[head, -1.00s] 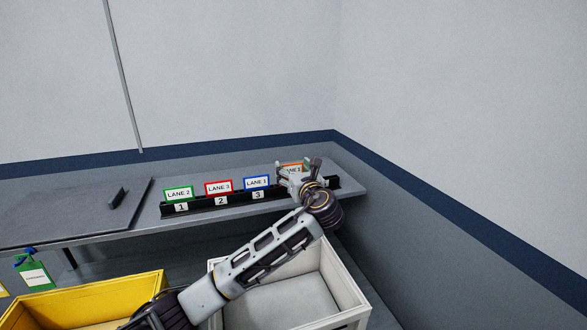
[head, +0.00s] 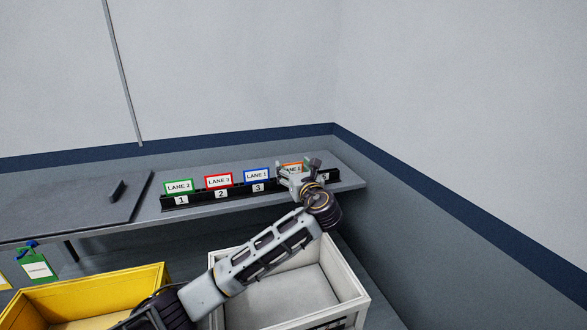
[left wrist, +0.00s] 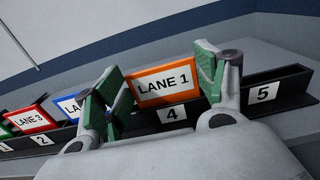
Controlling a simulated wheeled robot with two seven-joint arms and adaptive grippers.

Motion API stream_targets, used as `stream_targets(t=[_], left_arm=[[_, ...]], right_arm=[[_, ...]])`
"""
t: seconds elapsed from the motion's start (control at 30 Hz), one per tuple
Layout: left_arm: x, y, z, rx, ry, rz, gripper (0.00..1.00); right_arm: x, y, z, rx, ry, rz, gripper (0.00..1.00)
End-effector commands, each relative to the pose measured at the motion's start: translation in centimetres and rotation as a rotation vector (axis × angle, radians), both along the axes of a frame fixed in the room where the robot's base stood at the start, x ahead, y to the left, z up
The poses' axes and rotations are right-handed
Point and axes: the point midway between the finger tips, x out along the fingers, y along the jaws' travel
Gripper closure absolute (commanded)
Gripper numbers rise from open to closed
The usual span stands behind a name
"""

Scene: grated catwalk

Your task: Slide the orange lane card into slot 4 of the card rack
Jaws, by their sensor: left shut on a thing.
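The orange-framed lane card (head: 291,167) reads LANE 1 in the left wrist view (left wrist: 165,83). My left gripper (head: 298,172) is shut on it, with green-padded fingers at its left and right edges in the left wrist view (left wrist: 163,76). The card stands upright, its lower edge at the black card rack (head: 210,199), directly behind the number 4 label (left wrist: 171,114). I cannot tell how deep the lower edge sits. In the head view the gripper hides the number 4 label and part of the card. My right gripper is not in view.
Green (head: 178,187), red (head: 218,180) and blue (head: 257,175) cards stand in slots 1, 2 and 3. Slot 5 (left wrist: 263,93) is empty. A yellow bin (head: 90,300) and a pale bin (head: 352,290) stand below the shelf front. A wall rises behind.

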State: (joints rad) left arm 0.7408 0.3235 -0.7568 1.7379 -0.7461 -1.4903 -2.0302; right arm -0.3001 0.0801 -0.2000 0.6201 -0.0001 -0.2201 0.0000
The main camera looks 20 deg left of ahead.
Motion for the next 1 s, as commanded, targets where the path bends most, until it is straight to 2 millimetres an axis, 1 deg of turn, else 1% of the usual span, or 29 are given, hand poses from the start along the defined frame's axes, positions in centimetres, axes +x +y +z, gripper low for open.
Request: stream_targets(t=[0.33,0.37,0.5,0.57,0.83,0.87,1.0], left_arm=[[0.0,0.0,0.0,0.0,0.0,0.0,0.49],[0.0,0.0,0.0,0.0,0.0,0.0,0.28],[0.0,0.0,0.01,0.0,0.0,0.0,0.1],[0.0,0.0,0.01,0.0,0.0,0.0,0.04],[0.0,0.0,0.0,0.0,0.0,0.0,0.04],[0.0,0.0,-0.01,0.0,0.0,0.0,0.0],[0.0,0.0,-0.01,0.0,0.0,0.0,0.0]], right_arm=[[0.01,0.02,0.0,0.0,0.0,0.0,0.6],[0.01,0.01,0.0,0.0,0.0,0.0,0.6],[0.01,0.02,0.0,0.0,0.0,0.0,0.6],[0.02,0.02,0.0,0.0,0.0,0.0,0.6],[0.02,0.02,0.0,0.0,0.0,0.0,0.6],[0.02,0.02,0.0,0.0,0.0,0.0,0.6],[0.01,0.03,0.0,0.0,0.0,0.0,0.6]])
